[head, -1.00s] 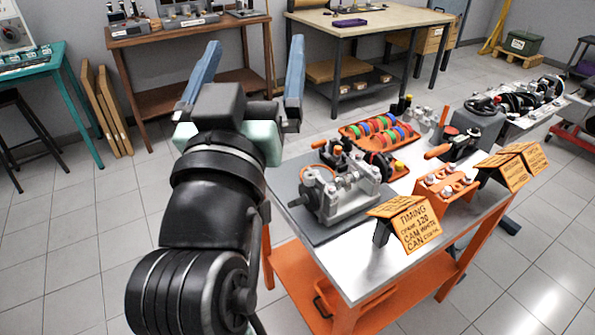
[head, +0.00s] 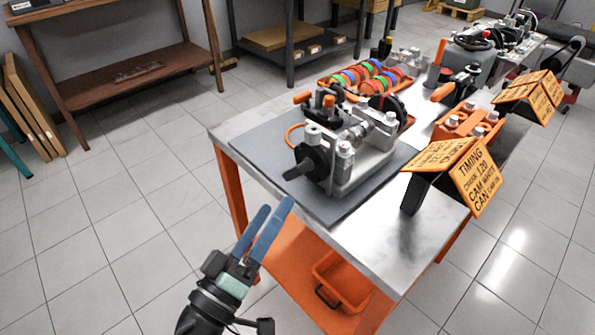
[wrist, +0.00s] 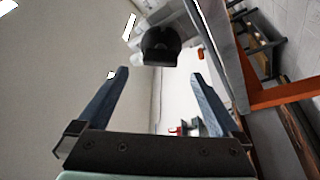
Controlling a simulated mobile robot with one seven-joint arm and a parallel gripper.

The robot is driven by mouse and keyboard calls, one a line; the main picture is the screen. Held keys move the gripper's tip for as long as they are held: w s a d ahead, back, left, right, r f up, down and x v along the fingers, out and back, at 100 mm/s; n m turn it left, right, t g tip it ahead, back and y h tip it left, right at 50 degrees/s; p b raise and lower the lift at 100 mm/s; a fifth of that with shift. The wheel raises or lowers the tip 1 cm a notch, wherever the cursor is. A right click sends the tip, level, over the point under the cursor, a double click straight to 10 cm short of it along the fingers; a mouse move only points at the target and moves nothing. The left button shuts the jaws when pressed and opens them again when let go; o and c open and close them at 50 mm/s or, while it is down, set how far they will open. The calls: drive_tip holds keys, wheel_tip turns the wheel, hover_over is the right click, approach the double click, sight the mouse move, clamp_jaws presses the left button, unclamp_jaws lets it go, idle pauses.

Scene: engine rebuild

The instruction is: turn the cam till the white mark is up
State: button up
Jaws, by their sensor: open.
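The metal engine fixture (head: 368,150) stands on a dark grey mat (head: 262,150) at the near left end of the bench. A black knob with a pointed lever (head: 308,163) sticks out of its near left end. I cannot tell the cam apart from the other parts, and no white mark can be made out. My gripper (head: 278,203) has blue fingers and is low in front of the bench's left corner, apart from the fixture. In the wrist view the fingers (wrist: 153,76) are spread with nothing between them. A dark rounded part (wrist: 161,45) shows beyond the fingertips.
An orange sign (head: 480,182) about timing and cam stands at the bench's front edge. Behind the fixture is an orange tray of coloured rings (head: 365,77). An orange bin (head: 340,285) sits on the lower shelf. Floor left of the bench is clear.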

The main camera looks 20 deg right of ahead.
sight(293, 178)
drive_tip(key=x, duration=0.9)
drive_tip(key=shift+w+d, duration=0.1)
drive_tip(key=c, duration=1)
drive_tip(key=shift+r+p, duration=0.1)
drive_tip(key=shift+p, duration=0.25)
drive_tip(key=shift+n+p, duration=0.4)
drive_tip(key=shift+p, duration=0.05)
